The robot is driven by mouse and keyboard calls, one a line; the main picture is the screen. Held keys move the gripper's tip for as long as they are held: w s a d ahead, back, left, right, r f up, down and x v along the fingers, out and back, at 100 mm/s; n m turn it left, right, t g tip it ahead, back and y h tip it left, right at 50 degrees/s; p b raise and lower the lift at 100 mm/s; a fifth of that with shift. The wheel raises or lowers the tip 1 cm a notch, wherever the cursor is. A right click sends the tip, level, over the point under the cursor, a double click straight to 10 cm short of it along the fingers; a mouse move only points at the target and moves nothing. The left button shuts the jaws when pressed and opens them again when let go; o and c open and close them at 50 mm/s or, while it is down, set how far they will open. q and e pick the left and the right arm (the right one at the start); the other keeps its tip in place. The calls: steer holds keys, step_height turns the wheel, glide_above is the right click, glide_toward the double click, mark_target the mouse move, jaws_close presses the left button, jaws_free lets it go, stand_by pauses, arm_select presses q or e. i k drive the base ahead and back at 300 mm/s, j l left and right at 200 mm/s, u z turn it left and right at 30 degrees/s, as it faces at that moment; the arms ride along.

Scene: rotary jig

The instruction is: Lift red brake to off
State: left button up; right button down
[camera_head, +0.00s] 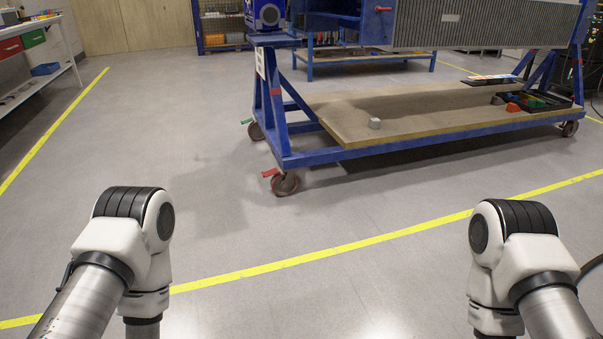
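A red brake lever (270,172) sticks out to the left of the near-left caster wheel (284,184) of the blue rotary jig (285,140). It looks about level or slightly tilted; its exact position is too small to tell. A green brake lever (246,121) sits at the caster behind it (256,131). Both of my arms show at the bottom of the view, left and right, well short of the jig. Neither of my grippers is in view; both are below the picture's lower edge.
A yellow floor line (330,256) crosses between my arms and the jig. The grey floor there is clear.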

mark_target(268, 173)
steer(key=i+j+z, duration=0.6)
steer(key=i+j, duration=0.2)
steer(key=i+j+z, duration=0.3)
steer(key=j, duration=0.25)
steer(key=i+j, duration=0.2)
steer(key=j, duration=0.2)
steer(key=i+j, duration=0.2)
steer(key=j, duration=0.15)
steer(key=i+j, duration=0.2)
steer(key=j, duration=0.2)
steer(key=i+j, duration=0.2)
steer(key=j, duration=0.15)
steer(key=i+j+z, duration=0.1)
steer(key=j, duration=0.3)
steer(key=i+j, duration=0.3)
steer(key=j, duration=0.1)
